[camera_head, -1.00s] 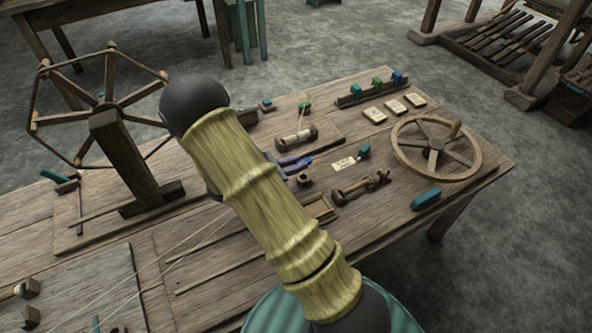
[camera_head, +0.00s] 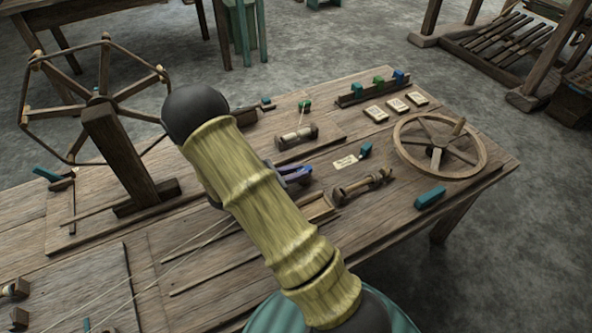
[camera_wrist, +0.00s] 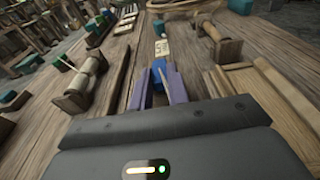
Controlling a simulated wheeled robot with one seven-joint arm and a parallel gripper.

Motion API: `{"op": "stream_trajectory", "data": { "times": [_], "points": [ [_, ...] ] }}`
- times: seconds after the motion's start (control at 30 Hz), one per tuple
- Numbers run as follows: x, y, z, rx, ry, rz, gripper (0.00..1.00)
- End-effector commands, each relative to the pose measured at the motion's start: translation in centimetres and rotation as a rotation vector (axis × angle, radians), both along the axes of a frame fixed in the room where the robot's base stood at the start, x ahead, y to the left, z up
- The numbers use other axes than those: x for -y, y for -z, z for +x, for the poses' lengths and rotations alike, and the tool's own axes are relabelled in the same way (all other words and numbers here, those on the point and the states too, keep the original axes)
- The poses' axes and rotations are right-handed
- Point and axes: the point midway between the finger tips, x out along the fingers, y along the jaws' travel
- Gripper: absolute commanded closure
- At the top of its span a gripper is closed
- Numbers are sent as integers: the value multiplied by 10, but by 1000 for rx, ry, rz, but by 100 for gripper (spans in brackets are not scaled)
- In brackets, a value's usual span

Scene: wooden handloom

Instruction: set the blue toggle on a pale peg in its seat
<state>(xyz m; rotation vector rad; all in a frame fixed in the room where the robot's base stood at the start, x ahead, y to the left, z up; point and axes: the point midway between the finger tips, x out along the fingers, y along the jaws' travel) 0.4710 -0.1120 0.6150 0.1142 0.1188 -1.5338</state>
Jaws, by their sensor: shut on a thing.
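The blue toggle (camera_wrist: 157,70) is between the two purple fingers of my gripper (camera_wrist: 158,86) in the wrist view, which are shut on it. A thin pale strip, perhaps its peg, shows against it; most of the peg is hidden. In the head view my gripper (camera_head: 294,173) is low over the middle of the table, and the toggle is hard to make out there. The seat cannot be made out in either view now. I cannot tell whether the peg touches anything below.
A paper tag (camera_head: 345,162) and a teal block (camera_head: 366,150) lie just beyond my gripper. A wooden spool (camera_head: 362,185) lies to the right, a yarn spool (camera_head: 297,136) behind. The spoked wheel (camera_head: 478,150) lies at the right. A wooden trough (camera_wrist: 270,85) is right of my gripper.

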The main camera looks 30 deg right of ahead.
Motion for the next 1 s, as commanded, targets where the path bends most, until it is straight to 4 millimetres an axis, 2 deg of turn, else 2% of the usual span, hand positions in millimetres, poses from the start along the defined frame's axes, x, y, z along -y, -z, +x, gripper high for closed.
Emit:
{"op": "stream_trajectory", "data": {
  "times": [0.1, 0.4, 0.43, 0.5, 0.57, 0.87, 1.0],
  "points": [
    [0, 6, 0, 0, -1, 0, 100],
    [0, 6, 0, 0, -1, 1, 100],
    [0, 6, 0, 0, 0, 1, 81],
    [0, 6, 0, 0, -1, 1, 68],
    [0, 6, 0, 0, 0, 1, 58],
    [-1, 6, 0, 0, -1, 1, 58],
    [-10, 4, 0, 0, -2, 0, 58]
  ]
}}
